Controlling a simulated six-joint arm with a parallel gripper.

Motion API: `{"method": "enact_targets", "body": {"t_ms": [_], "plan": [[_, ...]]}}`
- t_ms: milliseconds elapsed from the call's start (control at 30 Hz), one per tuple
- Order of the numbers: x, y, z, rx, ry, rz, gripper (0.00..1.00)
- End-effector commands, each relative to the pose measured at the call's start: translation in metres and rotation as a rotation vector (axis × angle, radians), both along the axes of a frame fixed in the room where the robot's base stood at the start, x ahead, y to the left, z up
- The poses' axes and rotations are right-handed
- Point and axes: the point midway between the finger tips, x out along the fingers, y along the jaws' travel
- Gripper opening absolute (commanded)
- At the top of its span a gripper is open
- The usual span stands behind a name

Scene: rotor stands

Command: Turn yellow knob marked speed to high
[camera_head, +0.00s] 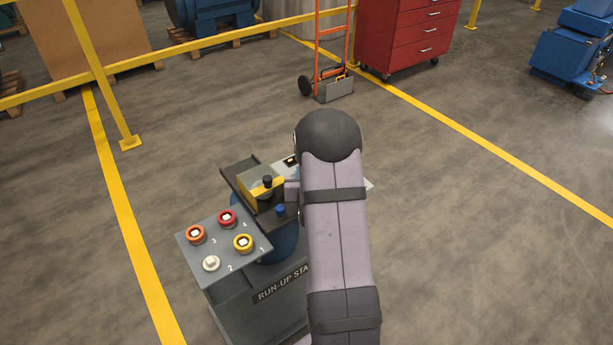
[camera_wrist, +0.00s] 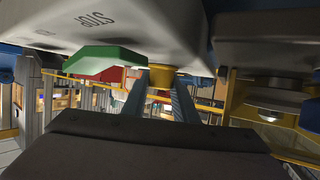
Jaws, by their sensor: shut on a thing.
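In the wrist view, a yellow knob (camera_wrist: 182,80) sticks out from a pale box (camera_wrist: 125,22) that bears the word STOP, seen upside down. The two fingers of my gripper (camera_wrist: 164,82) reach up to the knob and are shut on it. The knob's speed mark and its pointer setting cannot be read. A green handle (camera_wrist: 103,60) sits on the same box, close beside the fingers on the left. In the head view my arm hides the gripper and most of the pale panel (camera_head: 281,168) behind it.
The run-up stand's grey panel (camera_head: 207,258) carries orange (camera_head: 195,235), red (camera_head: 227,218), yellow (camera_head: 243,243) and white (camera_head: 211,263) controls numbered 1 to 4. A dark plate (camera_head: 235,171) holds a yellow-and-black part (camera_head: 261,190). Floor around the stand is clear.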

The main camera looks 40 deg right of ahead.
Motion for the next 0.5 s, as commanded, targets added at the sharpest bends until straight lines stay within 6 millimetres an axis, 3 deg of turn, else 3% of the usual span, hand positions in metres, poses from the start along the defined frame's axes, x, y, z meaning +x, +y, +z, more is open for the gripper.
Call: {"method": "enact_targets", "body": {"t_ms": [467, 500], "plan": [[0.001, -0.0001, 0.0032, -0.004, -0.006, -0.041, 0.04], [0.001, -0.0001, 0.0032, -0.004, -0.006, -0.041, 0.33]]}}
